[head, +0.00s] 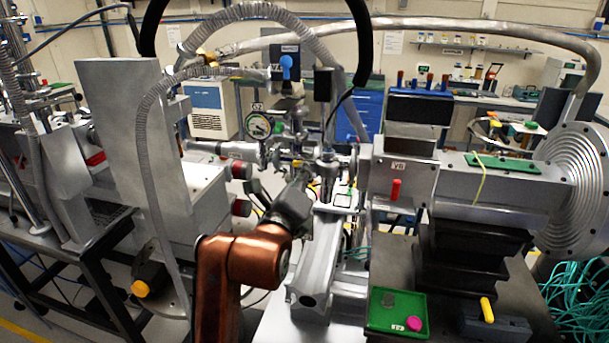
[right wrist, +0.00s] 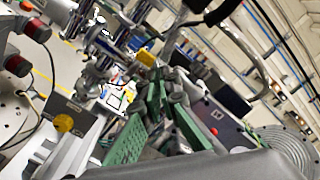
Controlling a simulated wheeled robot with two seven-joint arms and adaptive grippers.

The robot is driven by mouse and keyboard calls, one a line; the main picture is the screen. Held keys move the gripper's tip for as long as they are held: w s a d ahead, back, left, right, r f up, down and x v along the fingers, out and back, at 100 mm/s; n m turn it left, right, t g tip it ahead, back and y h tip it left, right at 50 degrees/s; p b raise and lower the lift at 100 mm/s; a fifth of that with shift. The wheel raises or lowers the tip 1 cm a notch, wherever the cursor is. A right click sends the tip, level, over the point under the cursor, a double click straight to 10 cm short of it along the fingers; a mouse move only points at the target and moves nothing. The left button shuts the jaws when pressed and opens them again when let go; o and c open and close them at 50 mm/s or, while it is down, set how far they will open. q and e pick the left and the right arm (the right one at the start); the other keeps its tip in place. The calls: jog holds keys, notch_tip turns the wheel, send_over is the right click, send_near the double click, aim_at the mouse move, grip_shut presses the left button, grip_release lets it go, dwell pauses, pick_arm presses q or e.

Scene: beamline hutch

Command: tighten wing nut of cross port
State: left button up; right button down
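The cross port (head: 300,150) is the cluster of metal flanges and fittings in the middle of the head view, between the left pipe and the block marked V6. Its wing nut is too small to pick out. My right gripper (head: 304,178), on the copper arm, is just in front of the cross port's lower part. In the right wrist view its green-padded fingers (right wrist: 168,115) stand apart, and I see nothing held between them. Whether they touch the cross port I cannot tell. My left gripper is not in view.
The V6 block (head: 405,180) with a red handle stands close on the right. A green tray (head: 395,312) holds a pink knob and a grey piece. A ribbed hose (head: 150,170) hangs at the left, and another hose arches above. Free room is tight.

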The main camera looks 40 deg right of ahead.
jog(key=c, duration=2.6)
grip_release()
jog(key=shift+f, duration=0.2)
jog(key=shift+c, duration=0.2)
jog(key=shift+o, duration=0.8)
jog(key=shift+a, duration=0.15)
jog(key=shift+r, duration=0.1)
jog(key=shift+s, duration=0.1)
jog(key=v, duration=1.1)
jog(key=shift+s+a, duration=0.25)
jog(key=shift+a, duration=0.05)
